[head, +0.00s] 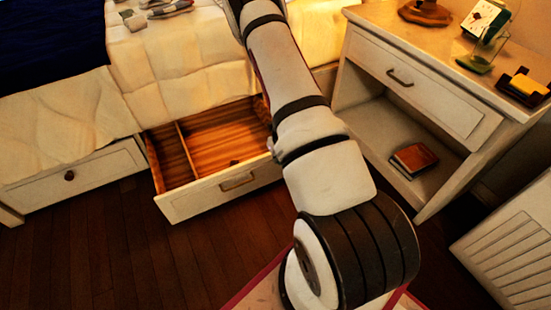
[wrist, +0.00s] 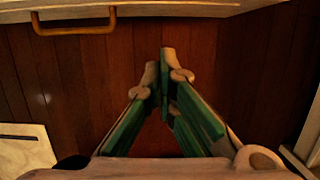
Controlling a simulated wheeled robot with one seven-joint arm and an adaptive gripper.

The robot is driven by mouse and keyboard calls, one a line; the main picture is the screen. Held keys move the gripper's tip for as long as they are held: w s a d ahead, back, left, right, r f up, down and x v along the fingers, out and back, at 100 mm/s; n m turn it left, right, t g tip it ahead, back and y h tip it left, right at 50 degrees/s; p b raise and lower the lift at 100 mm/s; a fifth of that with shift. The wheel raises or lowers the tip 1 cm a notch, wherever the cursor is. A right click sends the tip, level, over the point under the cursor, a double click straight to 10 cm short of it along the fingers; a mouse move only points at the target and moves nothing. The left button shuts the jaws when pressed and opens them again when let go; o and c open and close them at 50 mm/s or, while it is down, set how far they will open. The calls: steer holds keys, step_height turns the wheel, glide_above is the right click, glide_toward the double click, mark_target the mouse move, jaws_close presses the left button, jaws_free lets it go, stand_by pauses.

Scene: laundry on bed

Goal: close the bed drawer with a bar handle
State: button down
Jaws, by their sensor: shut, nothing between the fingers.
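The bed drawer (head: 185,205) is pulled out, showing its wooden inside with a divider. Its bar handle (head: 238,181) is on the pale front, partly beside my arm. In the wrist view the drawer front (wrist: 200,8) crosses the top edge, with the bar handle (wrist: 73,22) at top left. My gripper (wrist: 166,72) has green-sided fingers, shut and empty, over the dark floor. In the picture the fingertips lie below the drawer front and right of the handle, apart from both. The gripper is not visible in the head view, where my arm covers the drawer's right end.
A closed drawer with a round knob (head: 69,176) is to the left. A nightstand (head: 365,105) with its own handled drawer and a book (head: 413,158) stands at right. A pale slatted unit (head: 510,255) is at lower right. Wooden floor (head: 120,255) is clear before the drawer.

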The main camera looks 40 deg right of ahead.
steer(key=w+d+f+b, duration=0.1)
steer(key=w+f, duration=0.4)
steer(key=f, duration=0.1)
steer(key=shift+w+d+f, duration=0.2)
steer(key=shift+d+f, duration=0.05)
steer(key=shift+d, duration=0.05)
steer(key=shift+w, duration=0.1)
stand_by(0.3)
